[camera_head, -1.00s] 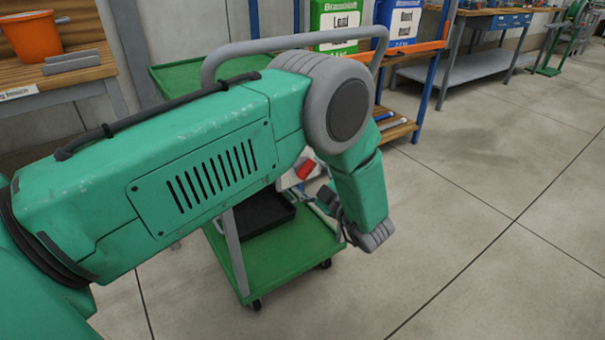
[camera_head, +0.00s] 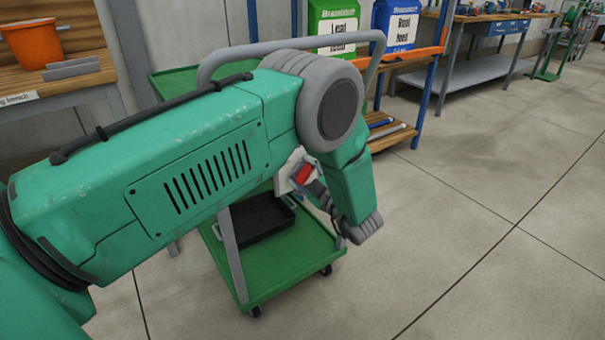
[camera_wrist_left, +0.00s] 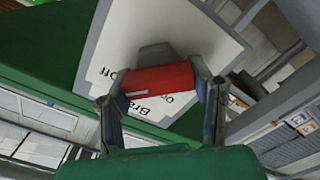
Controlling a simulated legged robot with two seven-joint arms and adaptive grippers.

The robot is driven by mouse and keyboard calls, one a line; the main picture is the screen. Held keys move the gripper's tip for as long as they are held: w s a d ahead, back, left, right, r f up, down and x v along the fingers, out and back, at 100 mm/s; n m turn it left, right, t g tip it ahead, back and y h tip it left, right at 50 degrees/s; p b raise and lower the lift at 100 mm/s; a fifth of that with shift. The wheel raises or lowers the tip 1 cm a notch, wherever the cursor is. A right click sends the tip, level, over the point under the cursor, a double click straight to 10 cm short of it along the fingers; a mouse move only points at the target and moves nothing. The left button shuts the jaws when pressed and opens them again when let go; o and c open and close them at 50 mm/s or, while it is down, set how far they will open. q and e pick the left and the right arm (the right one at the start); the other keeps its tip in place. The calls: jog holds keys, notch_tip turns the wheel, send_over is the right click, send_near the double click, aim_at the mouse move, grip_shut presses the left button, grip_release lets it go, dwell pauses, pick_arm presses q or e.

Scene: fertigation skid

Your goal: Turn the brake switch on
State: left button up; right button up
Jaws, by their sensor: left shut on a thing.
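The brake switch has a red handle (camera_wrist_left: 152,80) in front of a white plate (camera_wrist_left: 185,35) with dark lettering, partly hidden, reading something like "Bra", "Off" and "On". In the head view the red handle (camera_head: 304,172) shows small beside my forearm, on the green cart (camera_head: 285,262). My left gripper (camera_wrist_left: 157,88) has one finger at each end of the red handle and is shut on it. In the head view my left gripper (camera_head: 318,186) is partly hidden by my wrist. My right gripper is in neither view.
The cart has a grey push handle (camera_head: 240,50) and a black tray (camera_head: 258,218) on its lower shelf. A shelf rack with a green bag (camera_head: 332,25) and a blue bag (camera_head: 400,25) stands behind. Open floor (camera_head: 480,220) lies to the right.

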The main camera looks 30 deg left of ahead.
pick_arm(q)
jog(key=shift+s+d, duration=0.15)
jog(key=shift+d, duration=0.15)
jog(key=n, duration=0.2)
jog(key=shift+a+f+n, duration=0.15)
jog(key=shift+a+n, duration=0.25)
jog(key=n, duration=0.6)
jog(key=shift+s+d+f+p, duration=0.15)
jog(key=shift+f+p, duration=0.1)
jog(key=shift+p, duration=0.15)
jog(key=n, duration=0.4)
jog(key=shift+f+n, duration=0.2)
jog(key=shift+n, duration=0.2)
jog(key=shift+f+n, duration=0.15)
jog(key=shift+n, duration=1.95)
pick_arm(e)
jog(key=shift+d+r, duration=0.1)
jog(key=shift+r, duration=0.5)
pick_arm(q)
jog(key=shift+d, duration=0.1)
jog(key=o, duration=1.1)
jog(key=shift+c, duration=0.2)
jog(key=shift+o, duration=0.6)
jog(key=shift+w, duration=0.25)
